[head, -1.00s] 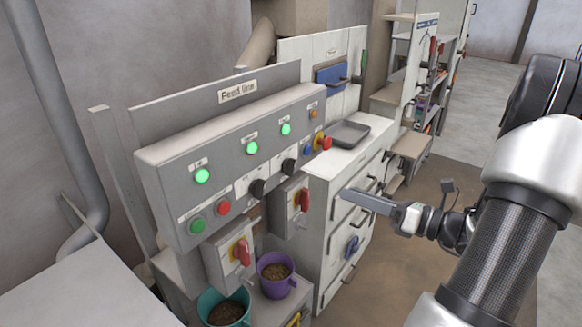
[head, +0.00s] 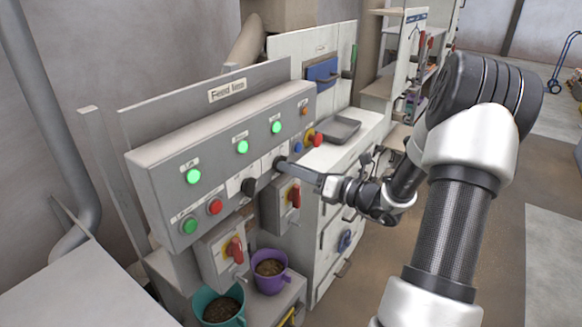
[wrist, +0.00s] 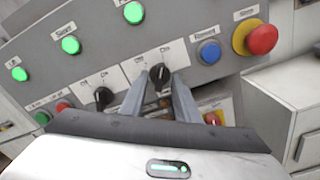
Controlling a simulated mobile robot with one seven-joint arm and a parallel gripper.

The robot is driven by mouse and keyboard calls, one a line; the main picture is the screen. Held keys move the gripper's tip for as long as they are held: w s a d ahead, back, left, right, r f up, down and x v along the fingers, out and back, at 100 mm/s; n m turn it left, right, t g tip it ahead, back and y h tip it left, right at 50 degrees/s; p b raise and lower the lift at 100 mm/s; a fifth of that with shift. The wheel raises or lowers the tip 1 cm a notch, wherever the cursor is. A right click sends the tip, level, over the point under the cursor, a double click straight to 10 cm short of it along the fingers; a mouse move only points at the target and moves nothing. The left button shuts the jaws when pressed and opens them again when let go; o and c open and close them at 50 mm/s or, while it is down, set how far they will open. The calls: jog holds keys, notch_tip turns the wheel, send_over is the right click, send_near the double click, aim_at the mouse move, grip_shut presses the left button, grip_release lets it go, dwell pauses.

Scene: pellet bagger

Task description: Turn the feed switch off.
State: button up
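A grey control panel (head: 215,150) under a "Feed line" sign carries two black rotary knobs. The right knob (wrist: 159,77) shows between my gripper's two fingertips in the wrist view. The left knob (wrist: 103,98) is beside the gripper; it also shows in the head view (head: 249,187). My gripper (wrist: 160,80) is open, its fingers on either side of the right knob; whether they touch it, I cannot tell. The knobs' labels are too small to read. Three green lamps above are lit, the rightmost (head: 276,127) among them.
A blue button (wrist: 208,52) and a red-and-yellow emergency stop (wrist: 260,38) are right of the knob. Red-handled switches (head: 234,250) hang below the panel. Purple (head: 270,280) and teal (head: 208,300) buckets stand beneath. A white cabinet (head: 345,165) with a grey tray is to the right.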

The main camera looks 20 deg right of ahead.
jog(key=shift+w+a, duration=0.3)
jog(key=shift+w, duration=0.1)
jog(key=shift+c, duration=0.2)
grip_shut()
jog(key=shift+f+n+b, duration=0.1)
jog(key=shift+n+b, duration=5.8)
jog(key=shift+b, duration=0.4)
